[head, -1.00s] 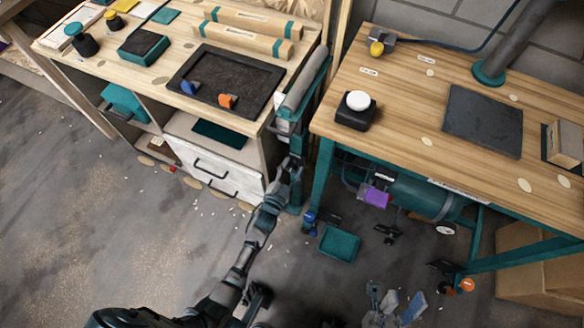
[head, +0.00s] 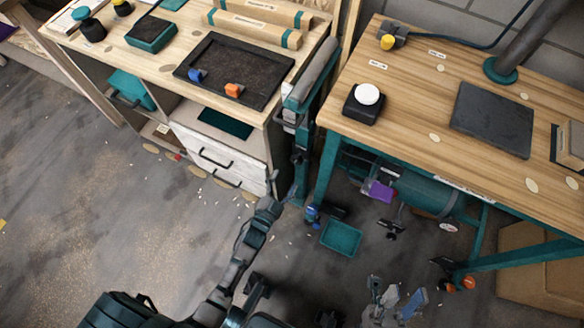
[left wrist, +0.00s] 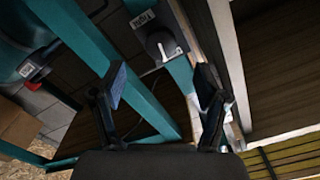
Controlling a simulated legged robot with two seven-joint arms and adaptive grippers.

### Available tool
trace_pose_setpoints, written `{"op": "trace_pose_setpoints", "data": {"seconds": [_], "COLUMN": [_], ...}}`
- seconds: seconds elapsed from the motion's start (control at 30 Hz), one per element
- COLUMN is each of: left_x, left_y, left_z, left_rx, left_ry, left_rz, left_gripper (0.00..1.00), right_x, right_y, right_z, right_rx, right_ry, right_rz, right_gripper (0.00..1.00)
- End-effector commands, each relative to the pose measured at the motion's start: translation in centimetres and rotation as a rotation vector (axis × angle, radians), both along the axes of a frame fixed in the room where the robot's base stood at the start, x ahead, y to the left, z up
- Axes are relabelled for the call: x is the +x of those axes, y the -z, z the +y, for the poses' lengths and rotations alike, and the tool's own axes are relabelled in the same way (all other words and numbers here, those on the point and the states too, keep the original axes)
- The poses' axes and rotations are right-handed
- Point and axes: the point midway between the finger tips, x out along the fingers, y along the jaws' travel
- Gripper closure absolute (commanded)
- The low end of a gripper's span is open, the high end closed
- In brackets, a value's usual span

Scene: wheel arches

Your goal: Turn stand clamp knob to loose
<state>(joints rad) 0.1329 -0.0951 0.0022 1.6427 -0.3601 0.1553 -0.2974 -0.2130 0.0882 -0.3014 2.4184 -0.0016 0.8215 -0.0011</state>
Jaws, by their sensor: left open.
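The stand (head: 302,160) is a teal upright between the two benches. In the left wrist view, its clamp knob (left wrist: 158,42) is dark and round with a white pointer mark. The knob sits on a grey plate (left wrist: 139,24) with a label that seems to read "Tight". My left gripper (head: 273,190) is just left of the stand in the head view. In the left wrist view my left gripper (left wrist: 160,92) has its fingers wide apart, with nothing between them. The knob lies beyond the fingertips, roughly centred, and is not touched. The knob is not discernible in the head view.
A drawer cabinet (head: 218,158) stands left of the stand. A wooden workbench (head: 420,95) with teal legs stands to the right, a teal tank (head: 425,193) beneath it. A teal tray (head: 341,237) lies on the floor. The floor at left is mostly clear.

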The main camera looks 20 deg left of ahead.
Motion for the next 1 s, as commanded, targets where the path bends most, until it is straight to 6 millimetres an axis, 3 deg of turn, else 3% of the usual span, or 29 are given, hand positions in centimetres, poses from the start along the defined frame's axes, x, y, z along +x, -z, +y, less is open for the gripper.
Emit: {"op": "trace_pose_setpoints", "data": {"seconds": [0.1, 0.23, 0.87, 0.97, 1.0], "left_x": [-1.9, -2.9, -3.0, -3.3, -3.6], "left_y": [0.1, 0.1, -0.1, -1.8, -3.2], "left_z": [0.1, 0.1, 0.1, -0.3, -0.7], "left_rx": [0.000, 0.000, -0.001, -0.023, -0.045], "left_ry": [0.000, 0.000, 0.001, 0.018, 0.034], "left_rz": [0.002, 0.001, -0.003, -0.048, -0.088], "left_gripper": [0.26, 0.26, 0.26, 0.26, 0.26], "right_x": [0.0, 0.0, 0.2, 0.0, 0.0], "right_y": [0.0, 0.0, 0.1, 0.0, 0.0], "right_z": [0.0, 0.0, 0.0, 0.0, 0.0], "right_rx": [0.000, 0.000, 0.000, 0.001, 0.001], "right_ry": [0.000, 0.000, 0.000, 0.000, 0.000], "right_rz": [0.000, 0.000, 0.002, 0.000, 0.000], "right_gripper": [0.60, 0.60, 0.60, 0.60, 0.60]}}
